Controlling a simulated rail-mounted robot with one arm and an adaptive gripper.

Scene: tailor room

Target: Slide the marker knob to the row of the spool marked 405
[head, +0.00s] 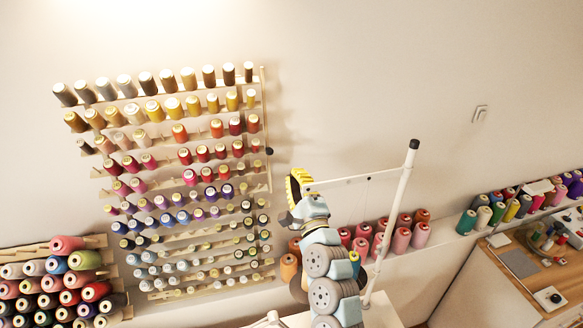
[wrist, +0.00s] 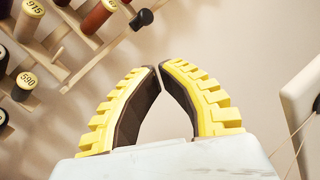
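The marker knob (head: 269,150) is a small black knob at the right edge of the spool rack (head: 265,105). It also shows at the top of the wrist view (wrist: 141,18), beyond my fingertips and a little to their left. My gripper (head: 290,187), with yellow ribbed fingers, is below and right of the knob in the head view, apart from it. In the wrist view its fingertips (wrist: 158,68) almost meet, with nothing between them. Spools marked 915 (wrist: 96,15) and 590 (wrist: 24,86) are legible there. I cannot make out a spool marked 405.
A white post with a crossbar (head: 398,190) stands right of my arm. Cones (head: 380,238) stand on a ledge behind it. Stacked spools (head: 60,285) are at the lower left and a work table (head: 530,270) at the right.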

